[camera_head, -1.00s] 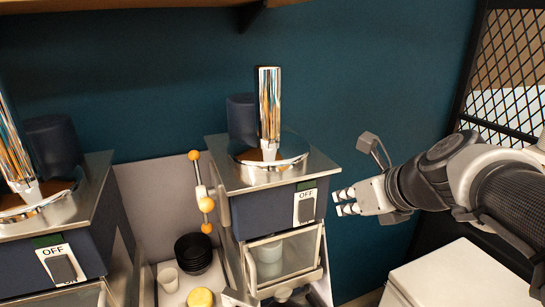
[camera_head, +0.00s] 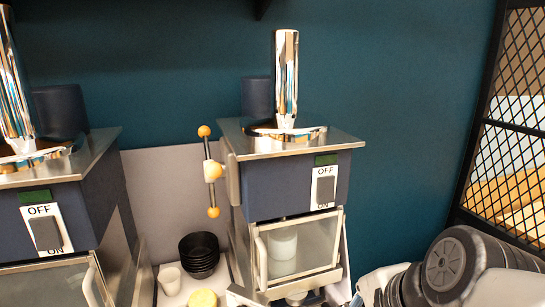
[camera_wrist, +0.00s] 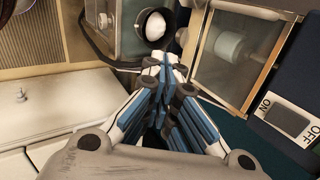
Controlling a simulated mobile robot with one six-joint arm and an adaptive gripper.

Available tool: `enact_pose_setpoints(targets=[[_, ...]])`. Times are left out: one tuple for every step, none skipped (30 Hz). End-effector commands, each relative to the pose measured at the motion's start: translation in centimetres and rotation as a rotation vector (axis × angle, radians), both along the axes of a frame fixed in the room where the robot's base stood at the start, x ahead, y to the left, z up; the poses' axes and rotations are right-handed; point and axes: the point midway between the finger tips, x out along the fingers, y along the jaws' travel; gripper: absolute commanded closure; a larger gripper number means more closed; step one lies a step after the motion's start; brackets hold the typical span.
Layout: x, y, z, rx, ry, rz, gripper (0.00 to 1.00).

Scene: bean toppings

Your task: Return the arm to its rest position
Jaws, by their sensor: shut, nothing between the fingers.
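My arm shows at the lower right of the head view, and its gripper end is mostly below the frame edge there. In the wrist view my gripper (camera_wrist: 165,68) has its blue-and-white fingers together, with nothing between them. The fingertips point toward the lower part of a machine with a glass-fronted door (camera_wrist: 228,45). I cannot tell how far they are from it.
The right dispensing machine (camera_head: 290,185) has a switch plate (camera_head: 326,187). Another machine (camera_head: 50,215) stands left. Between them are black bowls (camera_head: 199,252), a pale cup (camera_head: 170,280) and a yellow item (camera_head: 203,299). A mesh panel (camera_head: 510,130) stands right.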

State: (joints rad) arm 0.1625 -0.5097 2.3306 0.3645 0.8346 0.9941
Motion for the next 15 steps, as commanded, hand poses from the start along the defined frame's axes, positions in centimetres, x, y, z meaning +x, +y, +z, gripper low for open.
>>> enact_pose_setpoints(targets=[[-1.4, 0.2, -3.8, -0.092, -0.009, 0.125, 1.0], [-2.1, 0.2, -5.1, -0.149, -0.011, 0.202, 1.0], [-3.1, 0.2, -7.0, -0.223, -0.013, 0.307, 1.0], [-3.9, 0.1, -8.3, -0.279, -0.016, 0.385, 1.0], [-4.6, 0.1, -9.6, -0.332, -0.017, 0.462, 1.0], [-5.5, -0.1, -11.3, -0.402, -0.018, 0.563, 1.0], [-6.1, -0.2, -12.5, -0.451, -0.018, 0.636, 1.0], [-6.7, -0.4, -13.6, -0.497, -0.018, 0.705, 1.0], [-7.4, -0.5, -15.0, -0.555, -0.018, 0.793, 1.0], [-7.9, -0.7, -15.9, -0.592, -0.016, 0.852, 1.0], [-8.3, -0.9, -16.7, -0.627, -0.015, 0.908, 1.0], [-8.8, -1.0, -17.6, -0.668, -0.013, 0.973, 1.0], [-9.1, -1.2, -18.1, -0.693, -0.012, 1.014, 1.0], [-9.4, -1.3, -18.6, -0.716, -0.01, 1.049, 1.0], [-9.7, -1.4, -19.0, -0.739, -0.009, 1.087, 1.0]])
